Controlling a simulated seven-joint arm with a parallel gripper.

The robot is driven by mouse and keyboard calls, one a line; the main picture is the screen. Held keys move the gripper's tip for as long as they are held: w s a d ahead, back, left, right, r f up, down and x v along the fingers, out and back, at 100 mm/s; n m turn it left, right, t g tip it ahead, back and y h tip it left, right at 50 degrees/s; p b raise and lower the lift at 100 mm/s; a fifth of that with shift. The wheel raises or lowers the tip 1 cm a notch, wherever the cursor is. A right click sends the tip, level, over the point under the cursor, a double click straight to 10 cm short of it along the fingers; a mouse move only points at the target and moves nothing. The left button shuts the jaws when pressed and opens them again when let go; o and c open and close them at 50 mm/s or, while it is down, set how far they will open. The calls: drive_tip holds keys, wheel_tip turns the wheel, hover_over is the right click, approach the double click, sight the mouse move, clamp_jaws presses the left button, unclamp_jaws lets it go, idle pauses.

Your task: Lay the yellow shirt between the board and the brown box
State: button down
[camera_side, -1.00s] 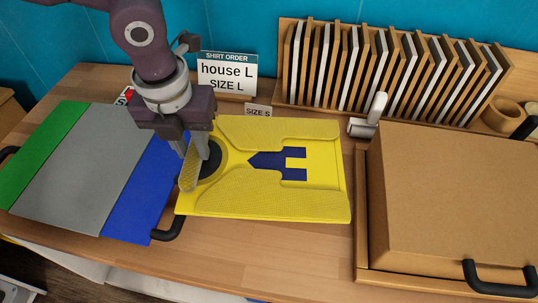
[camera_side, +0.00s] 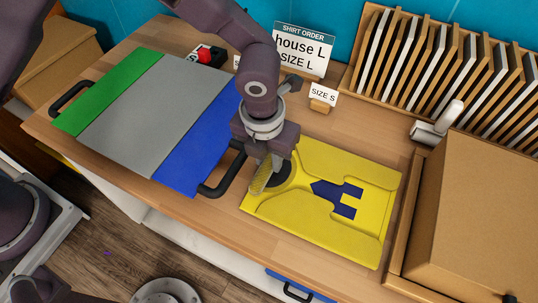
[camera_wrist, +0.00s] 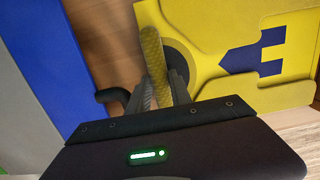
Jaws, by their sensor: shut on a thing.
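The yellow shirt (camera_side: 352,240) with a dark blue print lies nearly flat on the wooden table, between the board (camera_side: 160,110) and the brown box (camera_side: 480,215). The board has green, grey and blue panels with black handles. My gripper (camera_side: 264,178) is at the shirt's left end, beside the dark neck opening, shut on a raised yellow fold. In the wrist view, my fingers (camera_wrist: 160,88) pinch this upright fold of the shirt (camera_wrist: 215,22). The board's blue panel (camera_wrist: 45,60) is to the left, apart from the shirt. The exact grip is partly hidden.
A slotted rack (camera_side: 445,75) of several brown and white sheets stands at the back right. A white roller (camera_side: 437,125) lies near the box. A "SIZE S" sign (camera_side: 323,96) and an order sign (camera_side: 303,48) stand behind the shirt. A black board handle (camera_side: 225,180) sticks out towards the shirt.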

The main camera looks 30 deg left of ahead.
drive_tip(key=c, duration=1.5)
unclamp_jaws()
drive_tip(key=shift+f, duration=0.1)
drive_tip(key=shift+o, duration=0.2)
